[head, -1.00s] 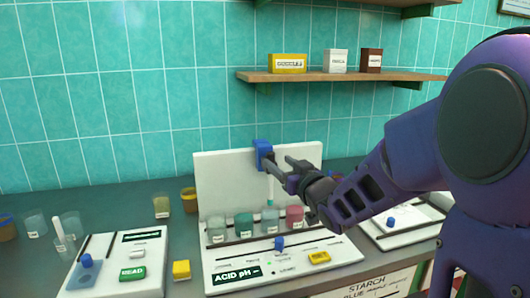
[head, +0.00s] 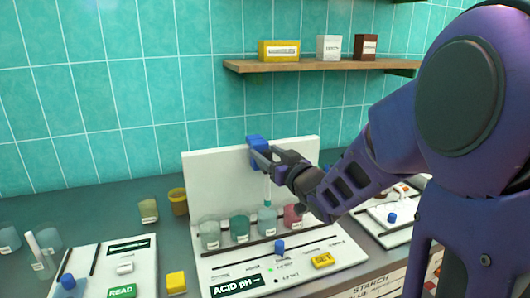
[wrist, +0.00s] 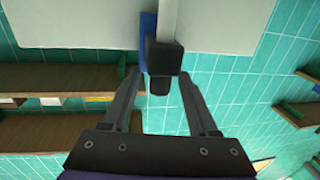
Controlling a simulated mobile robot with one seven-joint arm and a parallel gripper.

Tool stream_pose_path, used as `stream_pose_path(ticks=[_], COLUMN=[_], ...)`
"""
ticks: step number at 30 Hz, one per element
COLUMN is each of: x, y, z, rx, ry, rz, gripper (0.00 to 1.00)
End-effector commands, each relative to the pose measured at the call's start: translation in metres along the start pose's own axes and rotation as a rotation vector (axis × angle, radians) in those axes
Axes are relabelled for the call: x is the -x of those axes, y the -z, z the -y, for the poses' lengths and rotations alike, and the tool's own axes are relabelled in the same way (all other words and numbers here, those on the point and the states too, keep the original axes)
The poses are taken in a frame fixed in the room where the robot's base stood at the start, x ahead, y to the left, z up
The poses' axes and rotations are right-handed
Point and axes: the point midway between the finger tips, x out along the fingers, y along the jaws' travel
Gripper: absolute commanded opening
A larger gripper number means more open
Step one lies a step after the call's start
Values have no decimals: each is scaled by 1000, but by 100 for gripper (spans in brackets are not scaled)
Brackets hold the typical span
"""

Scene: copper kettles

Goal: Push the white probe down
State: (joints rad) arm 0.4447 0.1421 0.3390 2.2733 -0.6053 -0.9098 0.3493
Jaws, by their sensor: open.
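The white probe (head: 267,188) hangs upright in front of the white back panel of the acid pH station, its lower end at a teal-tinted beaker (head: 267,221). A blue block (head: 257,143) sits above it at the panel's top. My gripper (head: 262,157) is open at the blue block, fingers reaching in from the right. In the wrist view a black block (wrist: 164,58) lies between or just past my fingertips (wrist: 160,74), with a white rod (wrist: 168,18) and the blue part (wrist: 148,28) beyond it. I cannot tell whether the fingers touch it.
Several beakers stand in a row on the station base (head: 225,262), below my gripper. A shelf (head: 300,66) with three boxes is above on the tiled wall. A READ station (head: 105,265) and a yellow block (head: 175,282) are at left.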

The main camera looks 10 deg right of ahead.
Motion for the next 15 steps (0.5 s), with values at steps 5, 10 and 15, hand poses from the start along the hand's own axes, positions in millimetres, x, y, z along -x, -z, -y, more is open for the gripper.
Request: stream_pose_path(ticks=[5, 10, 15], x=[0, 0, 0], y=[0, 0, 0], z=[0, 0, 0], rx=[0, 0, 0], ry=[0, 0, 0], rz=[0, 0, 0], gripper=[60, 38, 8])
